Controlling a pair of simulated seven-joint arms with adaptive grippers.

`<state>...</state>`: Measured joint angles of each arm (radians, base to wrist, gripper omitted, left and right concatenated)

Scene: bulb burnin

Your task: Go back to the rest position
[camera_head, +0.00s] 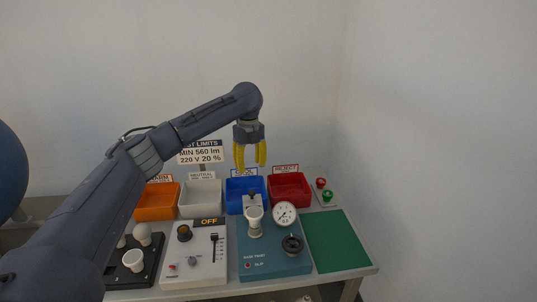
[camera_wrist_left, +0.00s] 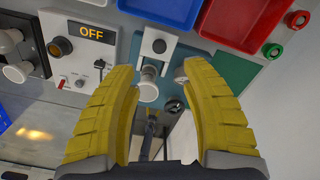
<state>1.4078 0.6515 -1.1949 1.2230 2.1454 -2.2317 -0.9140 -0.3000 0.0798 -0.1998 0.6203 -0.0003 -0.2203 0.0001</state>
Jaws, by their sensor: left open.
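My left gripper (camera_head: 249,155) has yellow fingers that are spread apart with nothing between them. In the head view it hangs fingers-down above the blue bin (camera_head: 235,204) at the back of the table. In the left wrist view the open left gripper (camera_wrist_left: 165,105) frames the teal tester with its dial and socket below. My left arm reaches in from the left over the table.
Orange (camera_head: 156,203), white (camera_head: 199,201) and red (camera_head: 290,190) bins stand along the back beside the blue one. A tester (camera_head: 270,257), a control box reading OFF (camera_head: 197,268) and a black bulb holder (camera_head: 151,268) stand in front. The green mat (camera_head: 336,241) is bare.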

